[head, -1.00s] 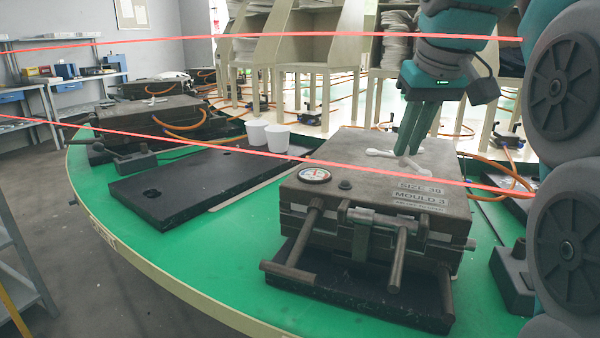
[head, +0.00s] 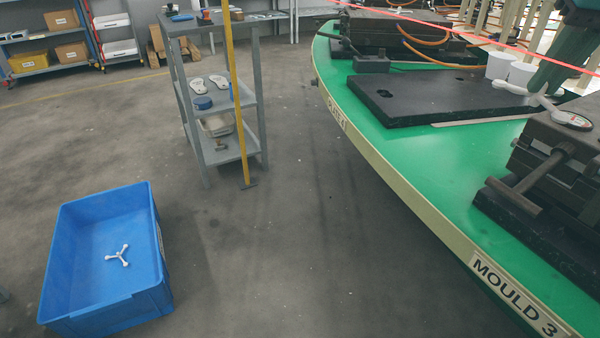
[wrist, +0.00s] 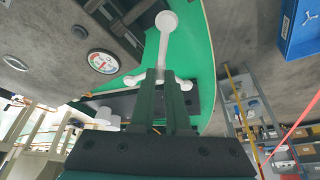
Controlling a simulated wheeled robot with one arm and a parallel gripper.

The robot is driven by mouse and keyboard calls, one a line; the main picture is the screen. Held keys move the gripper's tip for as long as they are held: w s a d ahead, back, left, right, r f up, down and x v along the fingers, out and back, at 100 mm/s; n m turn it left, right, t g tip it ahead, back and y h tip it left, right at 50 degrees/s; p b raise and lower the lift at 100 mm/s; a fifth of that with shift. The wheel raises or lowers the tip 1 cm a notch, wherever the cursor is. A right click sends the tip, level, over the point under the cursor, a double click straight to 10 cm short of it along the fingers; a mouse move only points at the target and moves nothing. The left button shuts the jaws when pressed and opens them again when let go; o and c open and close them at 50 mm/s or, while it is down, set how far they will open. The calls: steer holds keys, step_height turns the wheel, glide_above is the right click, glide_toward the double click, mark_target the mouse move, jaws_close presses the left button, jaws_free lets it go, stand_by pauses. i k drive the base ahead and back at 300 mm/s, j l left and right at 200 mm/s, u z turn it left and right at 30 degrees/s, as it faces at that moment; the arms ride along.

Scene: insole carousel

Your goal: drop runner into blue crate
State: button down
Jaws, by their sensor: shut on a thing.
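A white three-armed runner (head: 512,88) shows at the right of the head view, over the green table top. It also shows in the wrist view (wrist: 164,45), with one long arm pointing away from the fingers. My gripper (wrist: 162,82) is shut on the runner near its hub; in the head view its green fingers (head: 549,80) come down from the upper right corner. The blue crate (head: 95,318) stands on the floor at the lower left, apart from my gripper. Another white runner (head: 118,256) lies inside it. A corner of the crate shows in the wrist view (wrist: 289,38).
A grey shelf trolley (head: 225,100) and a yellow pole (head: 238,110) stand between crate and table. The round green table (head: 400,140) carries moulds, a black plate (head: 400,98) and two white cups (head: 508,70). Open floor lies between the crate and the table edge.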

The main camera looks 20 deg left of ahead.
mark_target(119, 270)
steer(key=k+j+u, duration=0.1)
steer(key=j+u, duration=0.25)
steer(key=j, duration=0.5)
steer(key=j+u, duration=0.35)
steer(key=j, duration=0.55)
steer(key=i+j+u, duration=0.1)
steer(key=j+u, duration=0.25)
steer(key=j, duration=0.95)
steer(key=i+j, duration=0.15)
steer(key=j, duration=0.75)
steer(key=i+u, duration=0.05)
